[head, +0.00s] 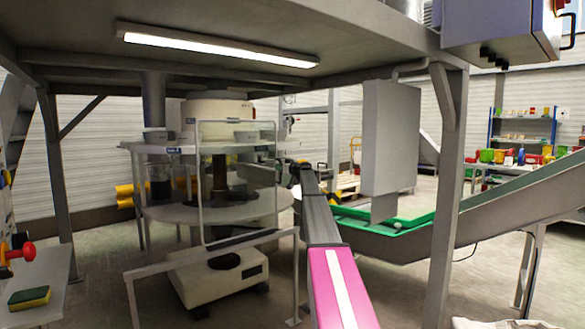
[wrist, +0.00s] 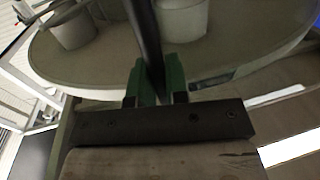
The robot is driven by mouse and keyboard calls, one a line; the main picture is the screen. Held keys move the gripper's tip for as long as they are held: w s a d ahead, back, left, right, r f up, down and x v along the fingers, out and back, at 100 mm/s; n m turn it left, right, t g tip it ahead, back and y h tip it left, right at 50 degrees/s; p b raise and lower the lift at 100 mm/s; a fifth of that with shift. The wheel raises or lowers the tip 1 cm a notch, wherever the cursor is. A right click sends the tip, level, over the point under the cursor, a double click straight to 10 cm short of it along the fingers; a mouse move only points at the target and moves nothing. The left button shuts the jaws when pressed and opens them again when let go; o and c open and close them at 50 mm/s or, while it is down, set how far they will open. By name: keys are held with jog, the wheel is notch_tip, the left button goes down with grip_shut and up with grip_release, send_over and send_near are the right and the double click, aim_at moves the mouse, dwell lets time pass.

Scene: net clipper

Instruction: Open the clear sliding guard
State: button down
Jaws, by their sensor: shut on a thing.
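The clear sliding guard (head: 200,180) shows in the head view as a thin pale upright frame in front of the round machine (head: 217,115). Its see-through panel is hard to make out. My gripper (head: 293,170) is at the far end of my arm, just right of the guard's frame. In the wrist view, the green fingers of my gripper (wrist: 156,82) are closed around a dark upright bar (wrist: 145,35). The bar looks like the guard's handle or edge, but its join to the panel is hidden.
A round grey table (wrist: 235,65) lies beyond the fingers, with a grey pot (wrist: 182,18) on it. A low metal rail (head: 210,255) stands before the machine. A grey box (head: 390,135) hangs right of my arm, above a green conveyor (head: 350,213).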

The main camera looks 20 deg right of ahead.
jog(key=s+a, duration=0.3)
jog(key=a, duration=0.6)
jog(key=s+a, duration=0.3)
jog(key=a, duration=0.6)
jog(key=s+a, duration=0.4)
jog(key=a, duration=0.5)
jog(key=shift+w, duration=0.1)
jog(key=c, duration=1.1)
grip_release()
jog(key=shift+c, duration=0.2)
jog(key=shift+d, duration=0.1)
send_near(227, 171)
jog(key=v, duration=0.4)
jog(key=shift+s+d+f, duration=0.15)
jog(key=shift+s+d, duration=0.1)
jog(key=shift+d, duration=0.05)
